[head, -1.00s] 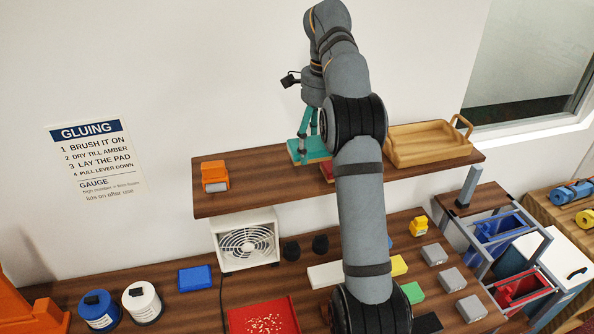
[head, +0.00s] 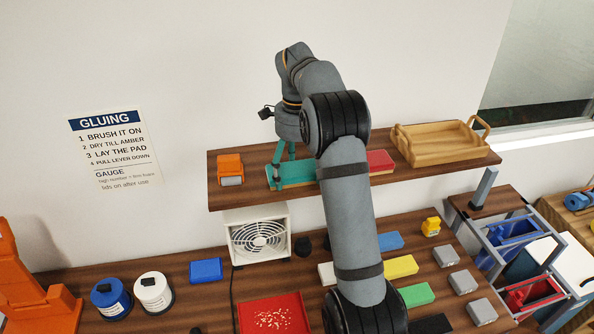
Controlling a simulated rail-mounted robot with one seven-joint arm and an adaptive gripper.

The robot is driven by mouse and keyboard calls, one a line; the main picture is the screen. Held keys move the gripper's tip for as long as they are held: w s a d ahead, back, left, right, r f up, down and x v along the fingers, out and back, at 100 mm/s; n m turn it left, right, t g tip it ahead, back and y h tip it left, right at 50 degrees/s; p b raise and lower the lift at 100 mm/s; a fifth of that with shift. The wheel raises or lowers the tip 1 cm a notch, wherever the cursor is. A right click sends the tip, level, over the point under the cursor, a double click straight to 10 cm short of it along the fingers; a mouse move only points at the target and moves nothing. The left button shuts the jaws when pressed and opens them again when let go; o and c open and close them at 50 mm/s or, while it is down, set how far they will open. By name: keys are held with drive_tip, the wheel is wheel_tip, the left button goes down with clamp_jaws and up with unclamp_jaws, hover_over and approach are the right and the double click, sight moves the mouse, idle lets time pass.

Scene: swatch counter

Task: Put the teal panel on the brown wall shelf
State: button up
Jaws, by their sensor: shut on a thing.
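The brown wall shelf (head: 240,198) runs across the middle of the head view. The teal panel (head: 302,171) lies flat at the shelf, left of its middle. My gripper (head: 281,168) points down from above and is shut on the teal panel, near its left part. The panel looks level with the shelf top; whether it rests on it or is just above is hard to tell. My arm hides the panel's right end.
On the shelf, an orange dispenser (head: 230,167) stands left of the panel, a red panel (head: 380,159) right of it, and a wooden tray (head: 437,148) farther right. Below, the counter holds a fan (head: 257,236), a red tray (head: 272,318) and several coloured blocks.

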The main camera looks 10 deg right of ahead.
sight(297, 173)
drive_tip(key=shift+f, duration=0.15)
drive_tip(key=o, duration=1.3)
drive_tip(key=shift+c, duration=0.2)
drive_tip(key=shift+r, duration=3.95)
